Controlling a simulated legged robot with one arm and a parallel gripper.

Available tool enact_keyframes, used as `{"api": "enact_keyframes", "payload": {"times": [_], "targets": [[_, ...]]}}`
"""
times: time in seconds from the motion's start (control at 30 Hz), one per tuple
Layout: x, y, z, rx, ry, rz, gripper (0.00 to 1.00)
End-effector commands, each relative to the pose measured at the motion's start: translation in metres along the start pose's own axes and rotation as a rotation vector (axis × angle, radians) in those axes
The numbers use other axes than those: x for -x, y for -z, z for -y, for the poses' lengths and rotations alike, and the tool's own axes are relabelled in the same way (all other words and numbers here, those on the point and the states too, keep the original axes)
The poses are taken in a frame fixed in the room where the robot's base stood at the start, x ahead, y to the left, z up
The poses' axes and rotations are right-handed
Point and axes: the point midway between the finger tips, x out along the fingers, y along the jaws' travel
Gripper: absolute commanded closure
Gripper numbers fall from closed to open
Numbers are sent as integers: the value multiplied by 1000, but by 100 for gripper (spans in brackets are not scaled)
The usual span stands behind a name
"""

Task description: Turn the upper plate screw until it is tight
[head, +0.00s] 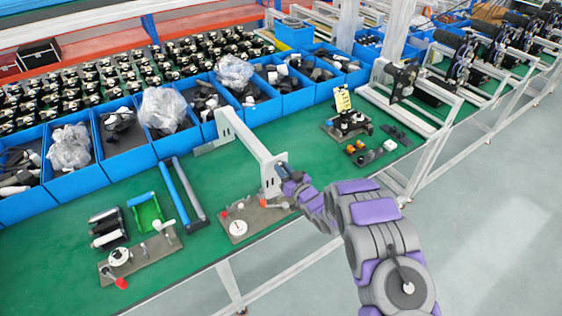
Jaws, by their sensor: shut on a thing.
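A white upright plate (268,178) stands at the near end of a white bar frame (240,131) on the green bench. My gripper (283,170) reaches in from the right and is at the upper part of this plate. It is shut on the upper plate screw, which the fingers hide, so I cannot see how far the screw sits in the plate. My purple and grey arm comes from the lower right.
Below the plate lies a fixture board (258,219) with a white disc and red-tipped levers. Another fixture board (142,258) is at the left. Blue bins (75,188) line up behind. An orange-part tray (365,155) and a white rail (400,110) are to the right.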

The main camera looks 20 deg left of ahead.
Motion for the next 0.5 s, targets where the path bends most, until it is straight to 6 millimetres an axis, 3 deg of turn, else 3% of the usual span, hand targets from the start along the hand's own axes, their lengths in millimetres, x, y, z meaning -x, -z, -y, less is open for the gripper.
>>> {"api": "enact_keyframes", "payload": {"times": [0.5], "targets": [[0,1,0,-331,0,-1,100]]}}
